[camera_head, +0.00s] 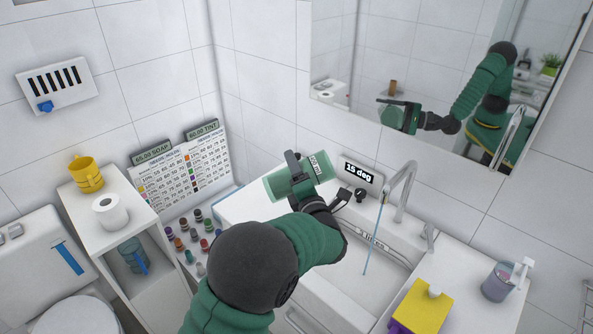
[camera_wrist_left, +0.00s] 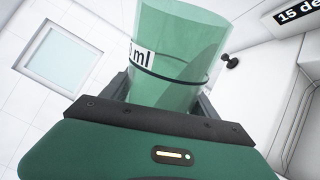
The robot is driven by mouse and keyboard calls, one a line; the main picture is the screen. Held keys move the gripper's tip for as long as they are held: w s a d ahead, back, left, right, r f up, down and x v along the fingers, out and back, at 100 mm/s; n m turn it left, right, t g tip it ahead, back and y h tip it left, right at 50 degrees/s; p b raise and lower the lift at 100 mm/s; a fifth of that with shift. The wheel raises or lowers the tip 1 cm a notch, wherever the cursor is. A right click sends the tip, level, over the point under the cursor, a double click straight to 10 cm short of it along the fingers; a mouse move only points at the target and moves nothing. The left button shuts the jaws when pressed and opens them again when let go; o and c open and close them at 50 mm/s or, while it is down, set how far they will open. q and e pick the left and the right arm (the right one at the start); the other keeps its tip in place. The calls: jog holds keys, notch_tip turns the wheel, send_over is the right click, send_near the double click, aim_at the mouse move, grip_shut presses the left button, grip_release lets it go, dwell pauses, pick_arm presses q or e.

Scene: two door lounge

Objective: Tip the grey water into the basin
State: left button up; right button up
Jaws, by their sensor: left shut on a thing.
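My left gripper (camera_head: 298,178) is shut on a translucent green cup (camera_head: 279,184) with a white label ending in "ml". It holds the cup in the air near the back left of the white basin (camera_head: 352,282). In the head view the cup looks tilted well over. In the left wrist view the cup (camera_wrist_left: 180,50) stands up from between the jaws (camera_wrist_left: 165,100), with a dark band around it. I cannot make out grey water in it. A thin bluish stream (camera_head: 374,235) runs from the tap (camera_head: 403,190) into the basin. My right gripper is not in view.
A "15 deg" display (camera_head: 358,170) is on the wall behind the basin. A yellow box (camera_head: 424,308) and a pump bottle (camera_head: 500,280) stand right. Small bottles (camera_head: 193,235), a toilet roll (camera_head: 110,210) and a yellow mug (camera_head: 87,174) are left. The mirror (camera_head: 440,60) reflects my arm.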

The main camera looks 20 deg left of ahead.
aim_at(304, 160)
pick_arm(q)
jog(key=shift+r, duration=0.15)
jog(key=shift+w+d+r+m+p, duration=0.4)
jog(key=shift+d+r+m+p, duration=0.15)
jog(key=shift+m+p, duration=0.3)
jog(key=shift+r, duration=0.1)
dwell(1.5)
jog(key=shift+w+d+r+m+p, duration=0.15)
jog(key=shift+r+m+p, duration=0.45)
jog(key=shift+m, duration=0.35)
dwell(1.2)
